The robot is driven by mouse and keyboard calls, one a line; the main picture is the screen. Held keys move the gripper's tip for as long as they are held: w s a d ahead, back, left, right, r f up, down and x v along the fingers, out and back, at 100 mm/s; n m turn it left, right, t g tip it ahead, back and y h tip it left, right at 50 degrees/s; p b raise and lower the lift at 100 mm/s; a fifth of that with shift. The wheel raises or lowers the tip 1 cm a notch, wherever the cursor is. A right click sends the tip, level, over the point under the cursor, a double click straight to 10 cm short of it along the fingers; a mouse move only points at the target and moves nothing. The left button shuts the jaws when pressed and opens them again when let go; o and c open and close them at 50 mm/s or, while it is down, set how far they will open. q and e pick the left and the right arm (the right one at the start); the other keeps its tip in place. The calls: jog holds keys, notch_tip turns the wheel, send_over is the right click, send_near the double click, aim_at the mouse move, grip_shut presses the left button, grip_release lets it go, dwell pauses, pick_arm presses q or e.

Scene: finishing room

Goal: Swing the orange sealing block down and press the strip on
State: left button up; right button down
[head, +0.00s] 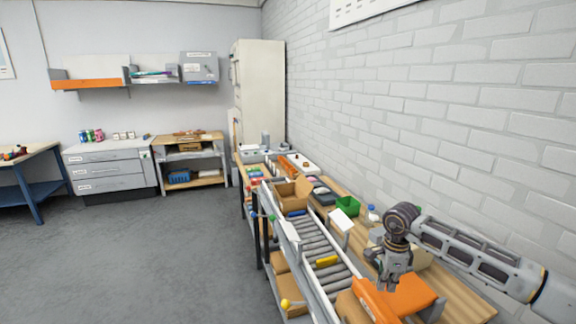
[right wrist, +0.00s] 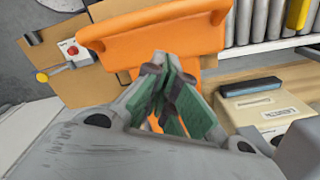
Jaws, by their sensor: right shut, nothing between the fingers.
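The orange sealing block (head: 412,298) is at the bottom right of the head view, beside the roller conveyor. It fills the top middle of the right wrist view (right wrist: 150,38), above brown cardboard (right wrist: 85,88). My right gripper (head: 385,287) points down over the block in the head view. In the wrist view, the green-padded fingers of the right gripper (right wrist: 165,68) are shut and empty, with their tips in front of the block. I cannot tell whether they touch it. I cannot make out the strip. My left gripper is not in view.
The roller conveyor (head: 312,246) runs along the bench with a yellow piece (head: 327,261) on it. A beige labelled device (right wrist: 268,108) stands close to the right gripper. The brick wall (head: 450,110) bounds the right side.

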jog(key=shift+r+p, duration=0.45)
jog(key=shift+r, duration=0.7)
jog(key=shift+f, duration=0.1)
